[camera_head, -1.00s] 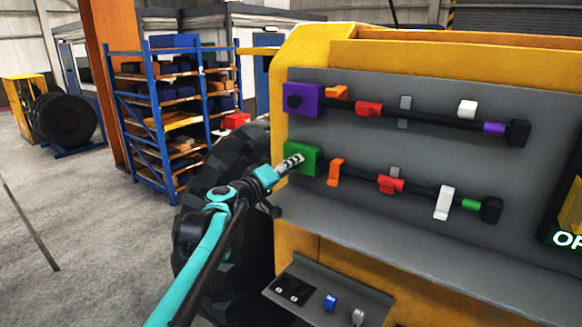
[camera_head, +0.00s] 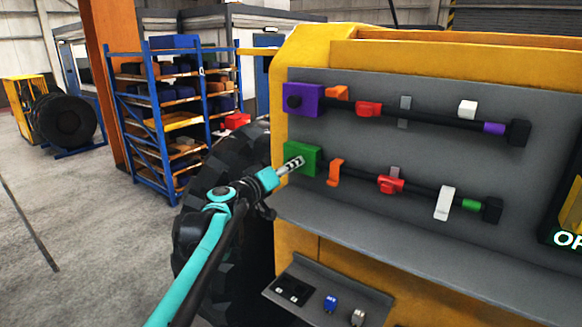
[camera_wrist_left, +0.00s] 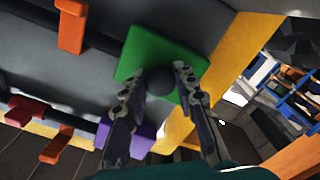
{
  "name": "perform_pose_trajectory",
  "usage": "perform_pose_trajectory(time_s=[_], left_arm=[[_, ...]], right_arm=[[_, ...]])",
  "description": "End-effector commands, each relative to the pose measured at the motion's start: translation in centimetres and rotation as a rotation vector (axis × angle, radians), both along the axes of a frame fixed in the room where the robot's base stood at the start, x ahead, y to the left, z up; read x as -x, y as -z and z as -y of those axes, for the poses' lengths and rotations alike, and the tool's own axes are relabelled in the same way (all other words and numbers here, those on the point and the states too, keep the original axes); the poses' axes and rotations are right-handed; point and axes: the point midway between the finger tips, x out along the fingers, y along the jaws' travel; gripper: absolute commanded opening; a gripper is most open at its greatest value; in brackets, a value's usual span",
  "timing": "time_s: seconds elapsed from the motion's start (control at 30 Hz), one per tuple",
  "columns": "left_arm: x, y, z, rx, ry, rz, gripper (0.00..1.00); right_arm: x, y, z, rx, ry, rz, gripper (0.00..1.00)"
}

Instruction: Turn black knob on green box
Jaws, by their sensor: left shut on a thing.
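The green box (camera_head: 303,157) is fixed at the left end of the lower bar on the grey panel. It also shows in the left wrist view (camera_wrist_left: 150,45). The black knob (camera_wrist_left: 161,82) sits on the box's face, between the fingers of my left gripper (camera_wrist_left: 160,77). These fingers are shut on the knob, one on each side. In the head view my left gripper (camera_head: 292,164) reaches the box from the lower left, and the knob is hidden there. My right gripper is not in view.
A purple box (camera_head: 304,99) stands above the green one on the upper bar. An orange bracket (camera_head: 336,172) is close to the green box's right. A sloped grey ledge (camera_head: 400,235) juts out below. A large tyre (camera_head: 200,200) stands behind my left arm.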

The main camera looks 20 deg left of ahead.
Motion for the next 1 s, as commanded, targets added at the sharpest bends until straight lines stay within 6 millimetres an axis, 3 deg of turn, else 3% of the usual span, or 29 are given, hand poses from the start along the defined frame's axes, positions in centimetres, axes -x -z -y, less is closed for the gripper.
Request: perform_pose_trajectory(time_s=[0.03, 0.1, 0.47, 1.0], left_arm=[[0.1, 0.2, 0.1, -0.004, 0.002, -0.001, 0.36], [0.0, 0.2, 0.1, -0.002, 0.001, -0.001, 0.49], [0.5, 0.0, -0.2, 0.0, -0.001, -0.001, 0.49], [9.9, 0.1, -3.7, -0.001, -0.002, 0.0, 0.49]], right_arm=[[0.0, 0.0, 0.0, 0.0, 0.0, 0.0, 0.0], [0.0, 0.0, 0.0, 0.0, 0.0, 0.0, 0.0], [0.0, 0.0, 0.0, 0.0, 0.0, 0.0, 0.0], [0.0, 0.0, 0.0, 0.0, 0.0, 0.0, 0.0]])
